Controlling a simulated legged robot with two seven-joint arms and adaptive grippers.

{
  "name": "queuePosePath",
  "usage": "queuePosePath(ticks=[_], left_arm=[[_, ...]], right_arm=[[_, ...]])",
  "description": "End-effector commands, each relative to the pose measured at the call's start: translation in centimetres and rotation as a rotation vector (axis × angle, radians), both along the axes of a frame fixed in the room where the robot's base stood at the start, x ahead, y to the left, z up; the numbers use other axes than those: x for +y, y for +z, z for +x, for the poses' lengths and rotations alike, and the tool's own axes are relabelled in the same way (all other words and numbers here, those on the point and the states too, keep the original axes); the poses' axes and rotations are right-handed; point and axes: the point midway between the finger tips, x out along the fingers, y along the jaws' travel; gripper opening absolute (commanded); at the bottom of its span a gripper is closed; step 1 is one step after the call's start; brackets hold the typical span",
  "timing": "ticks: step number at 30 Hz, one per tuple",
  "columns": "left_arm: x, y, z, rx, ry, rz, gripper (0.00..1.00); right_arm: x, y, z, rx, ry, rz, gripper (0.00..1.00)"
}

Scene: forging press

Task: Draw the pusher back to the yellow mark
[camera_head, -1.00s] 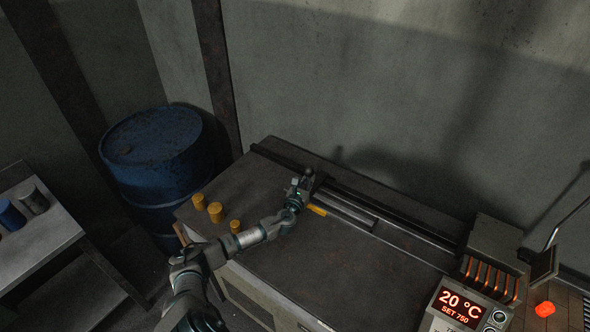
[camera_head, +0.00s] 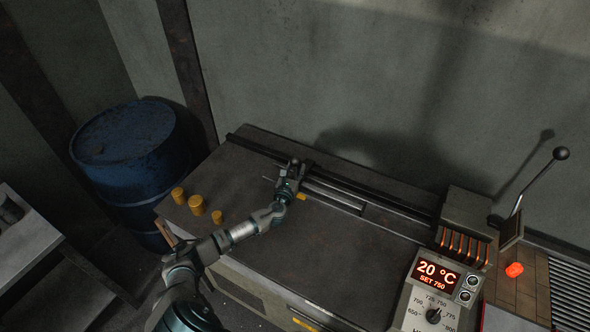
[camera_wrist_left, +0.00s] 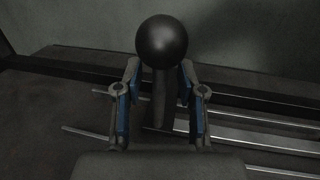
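The pusher (camera_head: 308,169) is a dark block on the long rail at the back of the bench. My left gripper (camera_head: 292,177) is at the pusher's handle. In the left wrist view, a black ball knob (camera_wrist_left: 162,41) on a thin stem (camera_wrist_left: 159,98) stands at the fingertips. The open fingers (camera_wrist_left: 160,80) are on either side of the stem, with gaps showing between pads and stem. My right gripper is not in view.
Several bare parts of the bench (camera_head: 330,255) are clear. Three yellow cylinders (camera_head: 196,204) stand at its left end, beside a blue barrel (camera_head: 133,155). On the right are a control panel (camera_head: 435,290) reading 20 °C, a coil unit (camera_head: 465,220), a lever (camera_head: 535,185) and a glowing orange piece (camera_head: 514,270).

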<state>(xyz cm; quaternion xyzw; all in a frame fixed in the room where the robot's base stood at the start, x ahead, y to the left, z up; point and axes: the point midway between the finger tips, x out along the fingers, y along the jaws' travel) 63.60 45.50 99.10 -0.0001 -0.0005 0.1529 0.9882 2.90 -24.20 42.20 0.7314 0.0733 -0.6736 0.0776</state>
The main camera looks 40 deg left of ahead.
Motion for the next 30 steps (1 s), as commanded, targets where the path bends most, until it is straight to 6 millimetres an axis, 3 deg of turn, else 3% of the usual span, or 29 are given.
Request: queuePosePath(ticks=[10,21,30], left_arm=[[-0.3,-0.2,-1.0,0.003,-0.002,0.0,0.39],[-2.6,-0.3,-8.4,0.005,-0.002,-0.001,0.39],[-3.5,-0.3,-11.3,0.003,0.0,-0.002,0.39]], right_arm=[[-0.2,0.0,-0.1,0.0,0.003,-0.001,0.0],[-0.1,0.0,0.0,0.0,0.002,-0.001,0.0],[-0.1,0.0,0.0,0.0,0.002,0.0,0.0]])
